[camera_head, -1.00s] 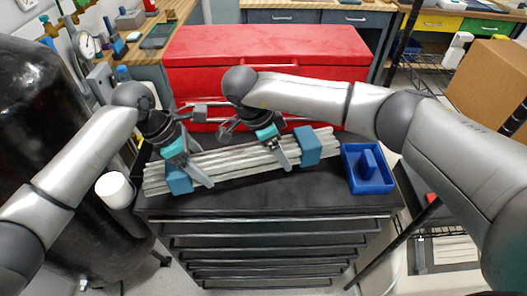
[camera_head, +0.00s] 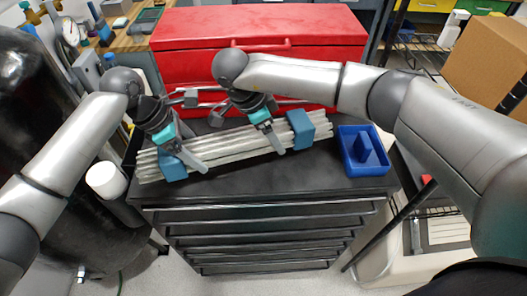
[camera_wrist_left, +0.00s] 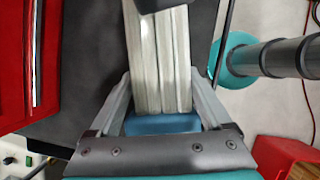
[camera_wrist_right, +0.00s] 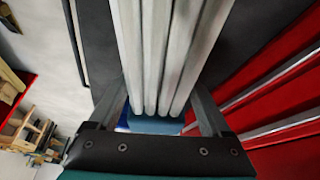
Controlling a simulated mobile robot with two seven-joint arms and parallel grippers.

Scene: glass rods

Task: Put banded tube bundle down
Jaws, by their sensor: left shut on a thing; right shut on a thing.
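The tube bundle (camera_head: 227,146) is several long pale rods held by a blue band near each end. It lies lengthwise over the black cabinet top in the head view, its right end a little farther back. My left gripper (camera_head: 190,160) is shut around the bundle beside the left band (camera_head: 172,167). My right gripper (camera_head: 268,137) is shut around it, left of the right band (camera_head: 301,129). The rods run between the fingers in the left wrist view (camera_wrist_left: 158,65) and the right wrist view (camera_wrist_right: 165,55). I cannot tell whether the bundle touches the cabinet top.
The black drawer cabinet (camera_head: 270,187) has bare top in front of the bundle. A blue tray (camera_head: 377,176) with an upright blue divider sits at its right end. A red toolbox (camera_head: 255,28) stands behind. A black cylinder and a white-capped container (camera_head: 105,179) are at the left.

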